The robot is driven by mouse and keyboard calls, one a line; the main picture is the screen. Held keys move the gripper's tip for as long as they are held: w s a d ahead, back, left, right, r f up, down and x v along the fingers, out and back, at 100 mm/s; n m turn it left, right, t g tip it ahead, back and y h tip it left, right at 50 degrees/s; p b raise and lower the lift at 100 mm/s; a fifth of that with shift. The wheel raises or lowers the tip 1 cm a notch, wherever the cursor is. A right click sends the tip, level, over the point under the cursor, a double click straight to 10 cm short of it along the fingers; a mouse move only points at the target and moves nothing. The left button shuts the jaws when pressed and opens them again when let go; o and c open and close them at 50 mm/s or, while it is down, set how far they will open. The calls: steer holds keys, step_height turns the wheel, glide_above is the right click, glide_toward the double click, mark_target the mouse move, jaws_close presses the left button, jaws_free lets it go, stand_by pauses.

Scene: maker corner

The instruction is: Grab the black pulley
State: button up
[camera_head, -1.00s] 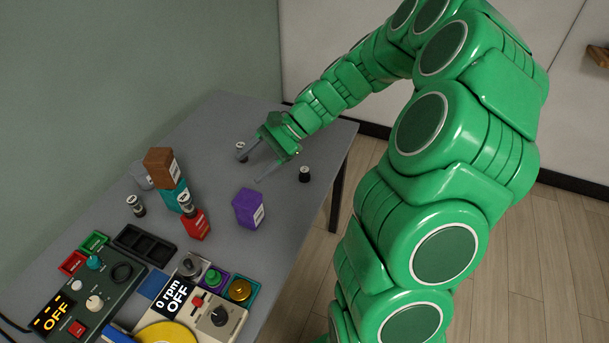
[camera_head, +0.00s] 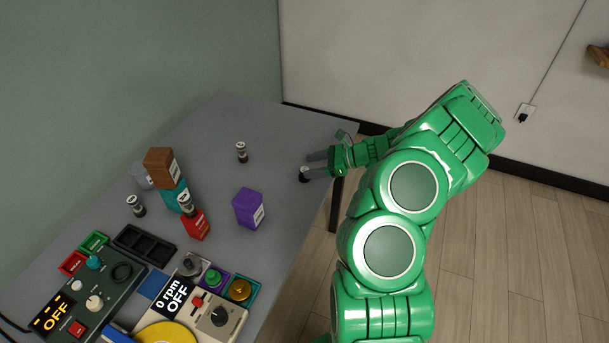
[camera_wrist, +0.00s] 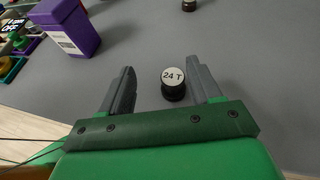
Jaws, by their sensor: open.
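The black pulley (camera_wrist: 173,90) has a white top marked "24 T" in the wrist view. It stands upright on the table between my open fingers, nearer the right one. In the head view the black pulley (camera_head: 304,177) is near the table's right edge, partly hidden by my gripper (camera_head: 313,165). The wrist view shows my gripper (camera_wrist: 161,88) open, with a gap on the left side of the pulley; I cannot tell whether the right finger touches it.
A purple block (camera_head: 248,208) stands left of the pulley, apart from it. A small cylinder (camera_head: 241,152) stands farther back. A brown block (camera_head: 160,160), a red block (camera_head: 196,225) and control boxes (camera_head: 75,300) are at the left. The table (camera_head: 290,130) is bare around the pulley.

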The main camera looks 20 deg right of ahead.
mark_target(300, 175)
steer(key=shift+s+d+f+m+t, duration=0.1)
steer(key=shift+d+f+m+t, duration=0.35)
steer(key=shift+d+f, duration=0.75)
steer(key=shift+g+h, duration=0.25)
steer(key=shift+h, duration=0.05)
steer(key=shift+x, duration=3.9)
steer(key=shift+f, duration=0.1)
steer(key=c, duration=1)
steer(key=shift+d, duration=0.1)
